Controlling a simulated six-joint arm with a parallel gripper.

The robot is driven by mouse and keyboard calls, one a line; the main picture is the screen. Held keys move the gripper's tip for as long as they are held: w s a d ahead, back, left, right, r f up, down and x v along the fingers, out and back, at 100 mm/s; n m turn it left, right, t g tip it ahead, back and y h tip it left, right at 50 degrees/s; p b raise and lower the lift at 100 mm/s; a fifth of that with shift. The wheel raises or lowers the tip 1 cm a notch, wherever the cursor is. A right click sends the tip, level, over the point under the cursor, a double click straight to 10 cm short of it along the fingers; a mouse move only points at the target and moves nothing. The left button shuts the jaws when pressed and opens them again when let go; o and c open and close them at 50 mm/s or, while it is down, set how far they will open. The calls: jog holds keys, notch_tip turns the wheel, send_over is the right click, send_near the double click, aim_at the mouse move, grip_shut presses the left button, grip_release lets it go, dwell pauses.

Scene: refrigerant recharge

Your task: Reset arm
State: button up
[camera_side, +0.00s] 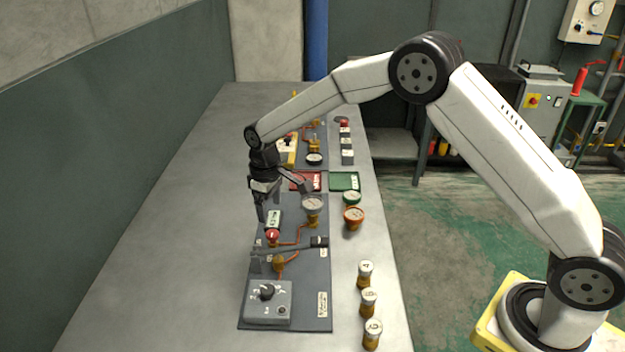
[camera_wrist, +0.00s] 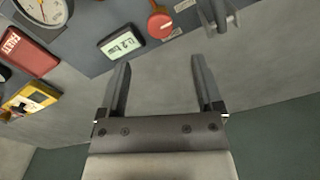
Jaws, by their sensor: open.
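My gripper (camera_side: 268,205) hangs from my white arm above the left side of the dark panel (camera_side: 318,270), fingers down. In the wrist view my gripper (camera_wrist: 156,75) is open, with nothing between its two fingers. Below and ahead of the fingers are a small digital display (camera_wrist: 121,42) and a red round knob (camera_wrist: 160,24). The display (camera_side: 274,219) and red knob (camera_side: 272,236) also show in the side view. I cannot tell the exact height of the fingertips above the panel.
A lever (camera_side: 290,248) and a grey dial box (camera_side: 268,301) are on the near panel. Several brass cylinders (camera_side: 368,302) stand at right. Red (camera_side: 306,181) and green (camera_side: 344,181) trays lie beyond. The grey tabletop (camera_side: 175,230) at left is clear, beside a dark wall.

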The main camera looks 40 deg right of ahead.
jog(key=shift+s+r, duration=0.1)
jog(key=shift+s+d+r, duration=0.15)
jog(key=shift+s+d, duration=0.05)
jog(key=s+d+r+m+t, duration=0.1)
jog(key=s+d, duration=0.2)
jog(key=s, duration=0.5)
jog(key=s+d+r+m, duration=0.1)
jog(key=s+d+m, duration=0.1)
jog(key=s, duration=0.7)
jog(key=s+d+r+m+t, duration=0.1)
jog(key=s+d+r, duration=0.1)
jog(key=s, duration=0.6)
jog(key=shift+s+d+m+t, duration=0.2)
jog(key=shift+d+m+t, duration=0.1)
jog(key=shift+d, duration=0.6)
